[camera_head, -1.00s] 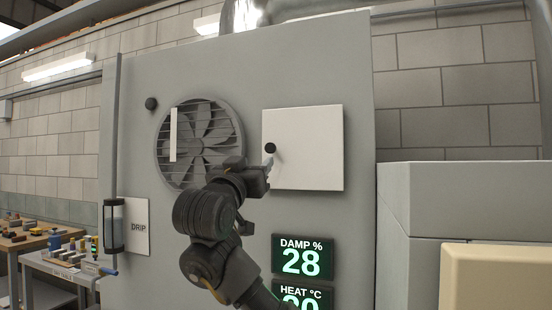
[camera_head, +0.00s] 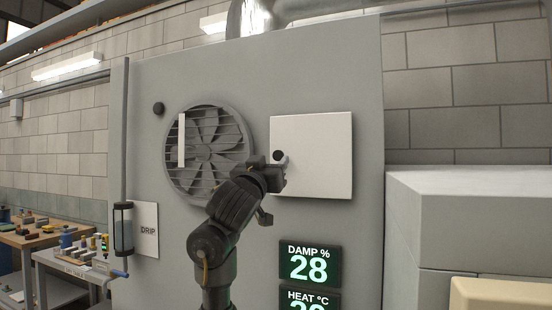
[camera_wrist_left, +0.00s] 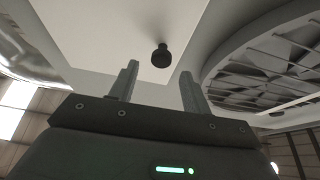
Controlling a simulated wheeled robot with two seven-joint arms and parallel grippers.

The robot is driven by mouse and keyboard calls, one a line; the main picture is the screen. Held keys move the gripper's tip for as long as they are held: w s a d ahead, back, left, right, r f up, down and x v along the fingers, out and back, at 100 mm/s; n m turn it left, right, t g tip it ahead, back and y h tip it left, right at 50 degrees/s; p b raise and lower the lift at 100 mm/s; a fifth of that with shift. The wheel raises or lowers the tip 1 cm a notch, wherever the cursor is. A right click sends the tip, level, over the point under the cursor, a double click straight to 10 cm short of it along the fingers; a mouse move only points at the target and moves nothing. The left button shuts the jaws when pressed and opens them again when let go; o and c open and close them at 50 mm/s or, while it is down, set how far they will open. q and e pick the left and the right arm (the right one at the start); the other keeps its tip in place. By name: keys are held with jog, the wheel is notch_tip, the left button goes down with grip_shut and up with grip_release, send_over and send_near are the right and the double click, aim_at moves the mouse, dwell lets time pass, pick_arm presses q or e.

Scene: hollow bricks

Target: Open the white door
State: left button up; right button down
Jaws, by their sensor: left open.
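The white door (camera_head: 318,155) is a square panel on the grey cabinet front, and it looks shut, lying flat. Its black round knob (camera_head: 278,156) is near the door's left edge. In the left wrist view the knob (camera_wrist_left: 161,56) stands out from the white door (camera_wrist_left: 100,30), beyond and between the two fingers. My left gripper (camera_head: 281,160) is at the knob in the head view, partly overlapping it. In the wrist view my left gripper (camera_wrist_left: 158,85) is open, its fingers apart with nothing between them. My right gripper is not in view.
A round fan grille (camera_head: 207,150) with a white vertical strip is left of the door. Display panels (camera_head: 310,263) are below it. A DRIP panel (camera_head: 147,230) and a glass cylinder are at left. A grey block (camera_head: 465,215) stands at right.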

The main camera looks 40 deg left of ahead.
aim_at(277, 156)
pick_arm(q)
jog(key=shift+x, duration=2.15)
jog(key=shift+a, duration=0.1)
jog(key=shift+c, duration=0.3)
jog(key=shift+f, duration=0.1)
grip_shut()
